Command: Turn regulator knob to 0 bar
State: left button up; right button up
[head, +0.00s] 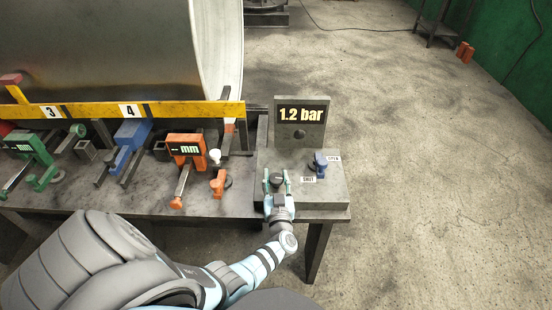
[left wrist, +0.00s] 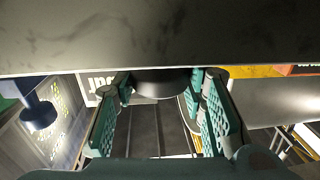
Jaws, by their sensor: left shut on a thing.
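The regulator knob (head: 277,179) is dark and round and sits on the left part of the grey panel box (head: 305,195). My left gripper (head: 277,184) is shut on the knob, one green finger on each side. In the left wrist view the dark knob (left wrist: 160,84) shows between the tips of the fingers (left wrist: 160,90), partly hidden. The pressure display (head: 301,114) on the upright plate reads 1.2 bar. My right gripper is not in view.
A blue valve lever (head: 321,160) stands right of the knob, near OPEN and SHUT labels. It also shows in the left wrist view (left wrist: 38,114).

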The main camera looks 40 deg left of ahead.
aim_at(281, 183)
pick_arm(q)
jog(key=shift+w+f+n+g+y+b, duration=0.1)
jog(key=shift+n+g+y+b, duration=0.2)
jog(key=shift+n+g+y, duration=0.25)
jog(key=n+g+y+b, duration=0.2)
jog(key=n+g+b, duration=0.1)
jog(key=g+b, duration=0.1)
jog(key=n+g+y+b, duration=0.2)
jog(key=n+g+b, duration=0.1)
jog(key=g+b, duration=0.1)
jog(key=shift+f+y, duration=0.1)
jog(key=shift+y, duration=0.15)
jog(key=shift+n+g+b, duration=0.35)
jog(key=shift+g+b, duration=0.4)
jog(key=shift+r, duration=0.2)
jog(key=o, duration=1.2)
jog(key=d, duration=0.5)
jog(key=s+d, duration=0.1)
jog(key=d, duration=0.1)
jog(key=shift+d, duration=0.3)
